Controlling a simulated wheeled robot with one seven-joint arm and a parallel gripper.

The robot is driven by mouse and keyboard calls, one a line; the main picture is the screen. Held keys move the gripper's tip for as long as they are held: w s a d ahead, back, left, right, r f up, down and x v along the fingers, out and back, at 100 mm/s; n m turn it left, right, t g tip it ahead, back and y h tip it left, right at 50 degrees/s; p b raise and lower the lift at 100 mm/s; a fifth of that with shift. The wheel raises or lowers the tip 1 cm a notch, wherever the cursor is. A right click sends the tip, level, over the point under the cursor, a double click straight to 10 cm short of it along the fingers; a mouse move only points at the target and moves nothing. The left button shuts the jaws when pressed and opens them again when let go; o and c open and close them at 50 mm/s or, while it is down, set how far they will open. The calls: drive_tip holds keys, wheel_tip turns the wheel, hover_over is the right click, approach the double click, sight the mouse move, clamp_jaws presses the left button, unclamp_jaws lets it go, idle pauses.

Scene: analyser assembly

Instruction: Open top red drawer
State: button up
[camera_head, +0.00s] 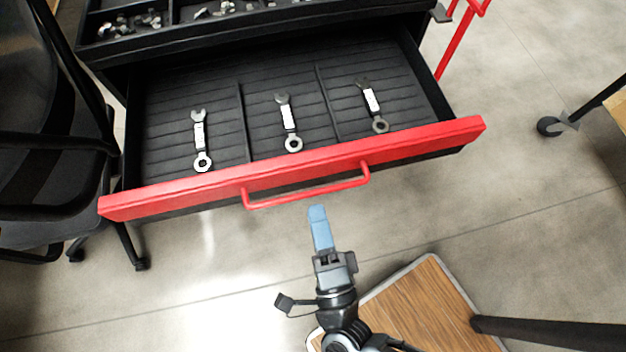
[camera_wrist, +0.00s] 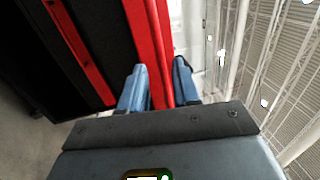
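The top red drawer (camera_head: 415,137) is pulled well out of its cabinet in the head view. Its red handle (camera_head: 310,192) spans the middle of the front. Three silver wrenches lie inside, a left one (camera_head: 200,140), a middle one (camera_head: 288,122) and a right one (camera_head: 372,105), each in its own compartment. My gripper (camera_head: 317,212) is just in front of the handle, with a small gap showing in the head view. In the wrist view, my gripper's blue fingers (camera_wrist: 160,85) are spread apart, and the red drawer front and handle (camera_wrist: 158,45) show between them.
A black tray (camera_head: 190,35) with small metal parts tops the cabinet. A dark chair (camera_head: 50,140) stands close at the left. A wooden-topped surface (camera_head: 425,305) is at the lower right. Another red front (camera_wrist: 80,50) shows in the wrist view.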

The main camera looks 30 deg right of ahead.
drive_tip(key=v, duration=0.2)
drive_tip(key=shift+s+a, duration=0.15)
drive_tip(key=shift+s, duration=0.15)
idle(0.3)
drive_tip(key=s+d+r+n+g+y, duration=0.2)
drive_tip(key=s+d+r+n+y, duration=0.1)
drive_tip(key=s+d+r+n, duration=0.3)
drive_tip(key=s+d+r+n+g+y, duration=0.2)
drive_tip(key=s+d+r+n, duration=0.4)
drive_tip(key=r+n, duration=0.5)
drive_tip(key=n+y, duration=0.1)
drive_tip(key=n, duration=0.3)
drive_tip(key=shift+s+n, duration=0.2)
drive_tip(key=shift+n, duration=0.1)
